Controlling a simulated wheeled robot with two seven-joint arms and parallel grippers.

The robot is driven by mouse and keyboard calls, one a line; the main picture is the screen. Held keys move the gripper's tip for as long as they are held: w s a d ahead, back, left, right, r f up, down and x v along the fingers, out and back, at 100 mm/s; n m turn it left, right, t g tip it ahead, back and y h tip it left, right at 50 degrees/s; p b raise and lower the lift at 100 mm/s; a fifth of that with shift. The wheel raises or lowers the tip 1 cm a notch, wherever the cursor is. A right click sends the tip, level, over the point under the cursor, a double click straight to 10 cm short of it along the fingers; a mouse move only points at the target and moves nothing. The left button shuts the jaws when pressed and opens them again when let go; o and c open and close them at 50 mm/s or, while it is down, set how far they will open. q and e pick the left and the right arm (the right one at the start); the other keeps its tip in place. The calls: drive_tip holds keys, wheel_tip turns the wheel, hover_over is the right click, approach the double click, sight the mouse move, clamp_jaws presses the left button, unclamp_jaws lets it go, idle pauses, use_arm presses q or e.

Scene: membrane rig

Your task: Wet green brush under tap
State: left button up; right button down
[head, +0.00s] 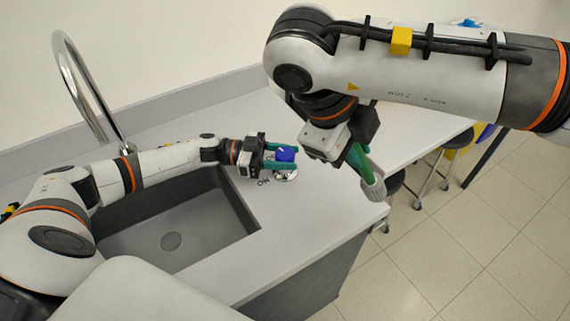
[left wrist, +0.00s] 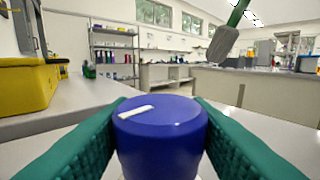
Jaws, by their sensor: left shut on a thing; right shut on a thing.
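A blue knob (head: 285,154) stands on the counter right of the sink, beside an "ON" mark. My left gripper (head: 280,157) is shut on it. In the left wrist view the knob (left wrist: 161,128) sits between both green fingers, a white line on its top. My right gripper (head: 356,158) is shut on the green brush (head: 374,189), over the counter's right edge. Its grey head hangs down. The brush head also shows in the left wrist view (left wrist: 223,44). The chrome tap (head: 76,73) arches at the back left of the sink (head: 248,226). I cannot tell whether water runs.
The sink basin is empty, with a round drain (head: 171,241). The counter (head: 340,190) is clear around the knob. Stools (head: 445,158) stand on the floor at the right. A yellow bin (left wrist: 22,88) is at the left in the left wrist view.

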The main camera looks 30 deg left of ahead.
use_arm(q)
drive_tip(key=shift+w+m+g+h+b, duration=0.1)
drive_tip(key=shift+m+g+h+b, duration=0.2)
drive_tip(key=shift+m+g+b, duration=0.55)
use_arm(e)
drive_tip(key=shift+f, duration=0.95)
use_arm(q)
drive_tip(key=shift+r, duration=0.1)
drive_tip(key=o, duration=1)
drive_tip(key=shift+a, duration=0.1)
drive_tip(key=shift+a, duration=0.25)
use_arm(e)
drive_tip(key=shift+f, duration=0.15)
use_arm(q)
drive_tip(key=b+v, duration=0.3)
drive_tip(key=v, duration=0.7)
drive_tip(key=shift+a, duration=0.7)
use_arm(e)
drive_tip(key=shift+f, duration=1.7)
